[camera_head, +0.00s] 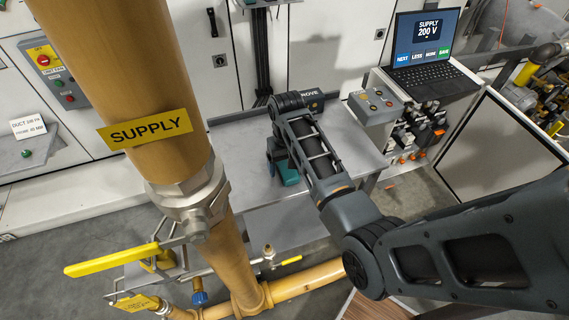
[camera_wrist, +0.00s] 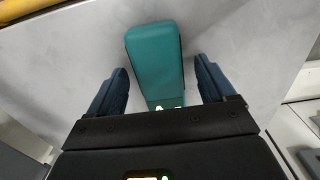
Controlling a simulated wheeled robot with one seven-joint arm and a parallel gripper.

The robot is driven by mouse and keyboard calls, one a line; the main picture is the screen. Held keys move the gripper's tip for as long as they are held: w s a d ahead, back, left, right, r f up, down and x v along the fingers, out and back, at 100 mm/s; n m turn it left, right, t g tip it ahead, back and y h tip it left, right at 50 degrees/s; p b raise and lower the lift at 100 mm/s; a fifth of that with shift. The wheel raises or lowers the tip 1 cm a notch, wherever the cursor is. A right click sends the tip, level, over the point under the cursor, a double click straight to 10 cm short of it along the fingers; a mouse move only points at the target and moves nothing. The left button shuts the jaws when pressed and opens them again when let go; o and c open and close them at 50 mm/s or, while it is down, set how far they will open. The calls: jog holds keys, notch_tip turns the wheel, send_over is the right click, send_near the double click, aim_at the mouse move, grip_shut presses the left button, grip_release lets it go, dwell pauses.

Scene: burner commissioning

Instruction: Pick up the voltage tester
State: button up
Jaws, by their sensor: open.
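The voltage tester appears to be the teal, rounded-end device (camera_wrist: 153,50) lying on the grey bench in the wrist view. Its near part shows a small lit patch and is partly hidden by my gripper body. My gripper (camera_wrist: 161,66) is open, with one dark blue finger on each side of the teal device and a gap visible on both sides. In the head view a bit of teal (camera_head: 288,173) shows beside my gripper (camera_head: 277,165), low over the bench; most of the device is hidden there.
The grey bench (camera_head: 235,150) has bare room left of my gripper. A dark unit marked PROVE (camera_head: 311,95) sits behind my arm. A grey control box (camera_head: 376,106) and a laptop (camera_head: 426,50) stand to the right. A thick yellow SUPPLY pipe (camera_head: 120,70) rises at the left.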

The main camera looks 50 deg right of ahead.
jog(key=shift+f, duration=0.25)
jog(key=shift+c, duration=0.5)
jog(key=c, duration=1.2)
